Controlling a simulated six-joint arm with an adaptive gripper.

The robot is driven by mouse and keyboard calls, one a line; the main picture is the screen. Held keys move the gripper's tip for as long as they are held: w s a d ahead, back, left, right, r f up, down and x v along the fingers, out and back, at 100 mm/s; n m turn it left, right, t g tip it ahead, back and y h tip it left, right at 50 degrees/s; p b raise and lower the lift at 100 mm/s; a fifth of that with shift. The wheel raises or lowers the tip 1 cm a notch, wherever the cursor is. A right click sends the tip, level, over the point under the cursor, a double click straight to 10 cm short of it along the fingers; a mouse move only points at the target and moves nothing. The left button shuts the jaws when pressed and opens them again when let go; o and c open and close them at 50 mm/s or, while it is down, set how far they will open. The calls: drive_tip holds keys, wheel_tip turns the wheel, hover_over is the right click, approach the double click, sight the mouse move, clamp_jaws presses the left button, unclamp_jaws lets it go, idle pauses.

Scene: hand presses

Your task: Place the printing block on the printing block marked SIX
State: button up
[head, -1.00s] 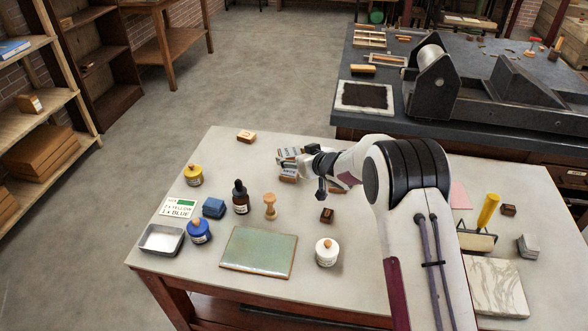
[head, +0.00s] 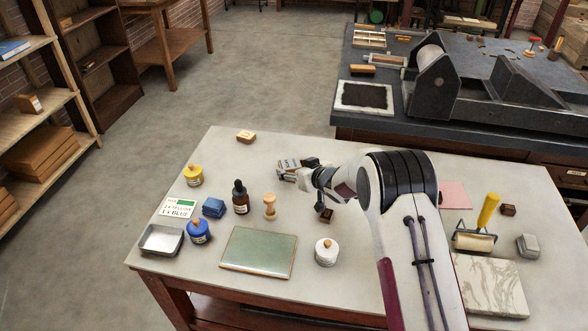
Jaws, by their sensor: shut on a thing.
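My gripper (head: 306,166) is over the back middle of the table, partly hidden by my own wrist. It is shut on a small printing block (head: 288,163) with a pale face and dark lettering, too small to read. Whether another block lies directly under the held one I cannot tell. I cannot make out the word SIX on any block. A dark brown block (head: 326,217) lies on the table just in front of my wrist, partly covered by it. A light wooden block (head: 246,136) lies apart near the back left edge.
Left of my gripper stand a dropper bottle (head: 240,200), a wooden stamp handle (head: 269,207), yellow (head: 193,176) and blue (head: 199,232) jars and a metal tray (head: 161,241). A green plate (head: 258,252) and white jar (head: 326,254) are in front. A roller (head: 474,240) lies right.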

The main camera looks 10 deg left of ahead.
drive_tip(key=shift+f, duration=0.1)
idle(0.3)
drive_tip(key=o, duration=1.2)
drive_tip(key=shift+c, duration=0.2)
drive_tip(key=shift+s+d+r, duration=0.1)
drive_tip(key=shift+r, duration=0.1)
drive_tip(key=v, duration=1.1)
drive_tip(key=shift+s+d, duration=0.2)
drive_tip(key=shift+r, duration=0.1)
